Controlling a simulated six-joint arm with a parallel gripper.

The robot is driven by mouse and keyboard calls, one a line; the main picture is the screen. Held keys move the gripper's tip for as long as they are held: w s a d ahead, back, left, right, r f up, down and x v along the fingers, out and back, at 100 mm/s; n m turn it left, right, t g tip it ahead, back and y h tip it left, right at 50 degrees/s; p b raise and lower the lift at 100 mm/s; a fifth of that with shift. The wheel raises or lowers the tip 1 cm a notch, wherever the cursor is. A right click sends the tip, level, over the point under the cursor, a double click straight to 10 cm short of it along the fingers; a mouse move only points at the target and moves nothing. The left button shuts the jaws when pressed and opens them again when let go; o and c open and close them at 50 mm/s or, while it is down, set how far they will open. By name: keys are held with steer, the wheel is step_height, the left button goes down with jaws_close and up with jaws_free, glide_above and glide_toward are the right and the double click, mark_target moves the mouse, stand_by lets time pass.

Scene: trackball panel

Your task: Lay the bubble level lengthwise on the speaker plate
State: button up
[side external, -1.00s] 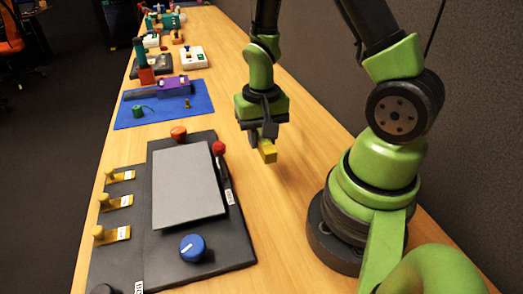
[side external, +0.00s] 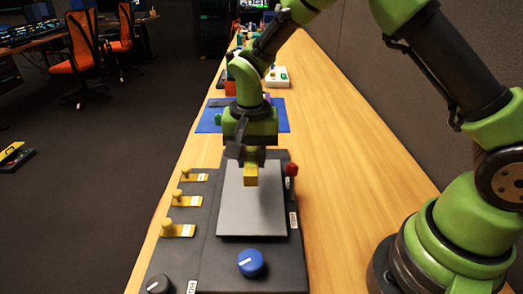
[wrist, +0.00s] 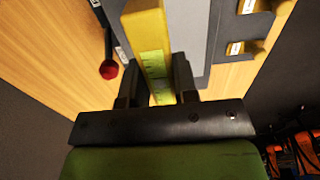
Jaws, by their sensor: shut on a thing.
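The bubble level (side external: 251,176) is a yellow bar, seen nearly end-on in the side view. In the wrist view it is a long yellow bar (wrist: 146,35) with a pale green vial strip. My gripper (side external: 248,158) is shut on it, with one dark finger on each side in the wrist view (wrist: 156,82). The speaker plate (side external: 250,218) is a flat grey rectangle on the dark panel. The level is over the far half of the plate, pointing roughly along its long side. It looks raised, but any gap beneath is hard to judge.
Several yellow toggles (side external: 178,229) line the left side. A blue mat (side external: 208,121) with objects lies beyond. The table to the right is clear.

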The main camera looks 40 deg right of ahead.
steer(key=shift+f, duration=3.2)
steer(key=o, duration=1)
steer(key=shift+o, duration=0.2)
step_height(320, 180, up, 10)
steer(key=shift+f, duration=0.1)
step_height(320, 180, up, 6)
steer(key=t, duration=0.1)
glide_above(253, 191)
steer(key=s, duration=0.2)
steer(key=s+d+r+n+t+y, duration=0.1)
steer(key=s+d+r+n+t, duration=0.15)
steer(key=s+r, duration=0.5)
steer(key=s+r+n+t+y, duration=0.1)
steer(key=s+r+n+t, duration=0.1)
steer(key=s, duration=0.8)
steer(key=shift+s+d+r+t, duration=0.25)
steer(key=shift+d+r+t, duration=0.15)
steer(key=shift+t, duration=0.45)
